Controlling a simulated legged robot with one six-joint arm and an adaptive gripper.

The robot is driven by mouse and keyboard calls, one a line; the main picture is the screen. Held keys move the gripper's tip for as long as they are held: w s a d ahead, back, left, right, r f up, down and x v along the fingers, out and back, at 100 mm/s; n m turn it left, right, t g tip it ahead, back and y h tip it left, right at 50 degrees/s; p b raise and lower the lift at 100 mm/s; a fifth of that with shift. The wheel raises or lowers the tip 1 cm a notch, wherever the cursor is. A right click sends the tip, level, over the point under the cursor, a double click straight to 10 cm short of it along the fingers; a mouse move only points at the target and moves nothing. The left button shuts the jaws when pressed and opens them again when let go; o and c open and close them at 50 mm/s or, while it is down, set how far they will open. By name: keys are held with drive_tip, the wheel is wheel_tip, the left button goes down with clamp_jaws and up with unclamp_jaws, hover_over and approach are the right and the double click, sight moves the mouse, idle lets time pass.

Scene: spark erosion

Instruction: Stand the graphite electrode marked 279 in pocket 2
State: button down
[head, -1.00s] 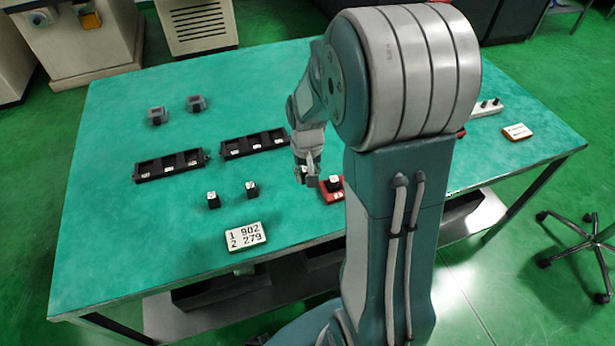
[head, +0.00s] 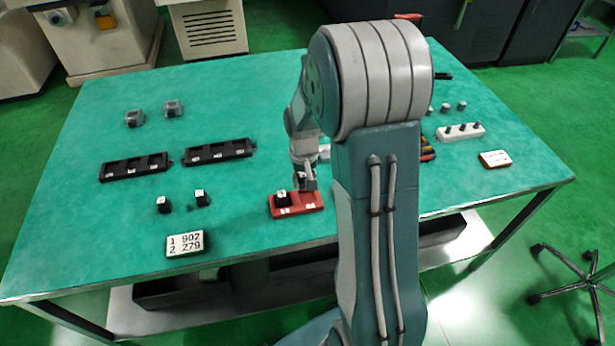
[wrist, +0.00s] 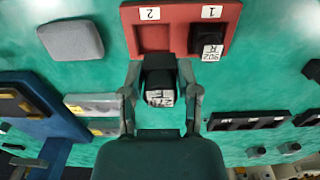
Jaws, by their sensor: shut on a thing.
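The red holder (head: 312,207) lies near the table's front edge. In the wrist view, the red holder (wrist: 168,12) has pockets marked 2 and 1. Pocket 2 (wrist: 152,36) looks empty. A black electrode marked 902 (wrist: 207,42) stands in pocket 1; it also shows in the head view (head: 282,198). My gripper (head: 306,184) is shut on a black electrode (wrist: 158,64) with a white label, only partly readable, with a 2 and 7 visible. In the wrist view my gripper (wrist: 160,88) holds it at the holder's edge beside pocket 2. Its height above the table is unclear.
Two black racks (head: 134,167) (head: 217,150) and two loose black electrodes (head: 163,204) (head: 200,199) lie left. A card (head: 185,243) lists 1 902, 2 279. A white pegged strip (head: 460,132) and another card (head: 495,158) lie right. A grey block (wrist: 70,40) is near the holder.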

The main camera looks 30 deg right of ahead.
sight(308, 201)
drive_tip(key=shift+d+f, duration=0.1)
drive_tip(key=shift+f, duration=0.5)
drive_tip(key=shift+d+f, duration=0.8)
drive_tip(key=shift+f, duration=0.25)
drive_tip(key=shift+a+f, duration=0.65)
drive_tip(key=shift+f, duration=0.3)
drive_tip(key=shift+d+f, duration=0.45)
drive_tip(key=shift+f, duration=0.2)
drive_tip(key=shift+a, duration=0.25)
drive_tip(key=shift+c, duration=1.3)
unclamp_jaws()
drive_tip(key=shift+d, duration=0.1)
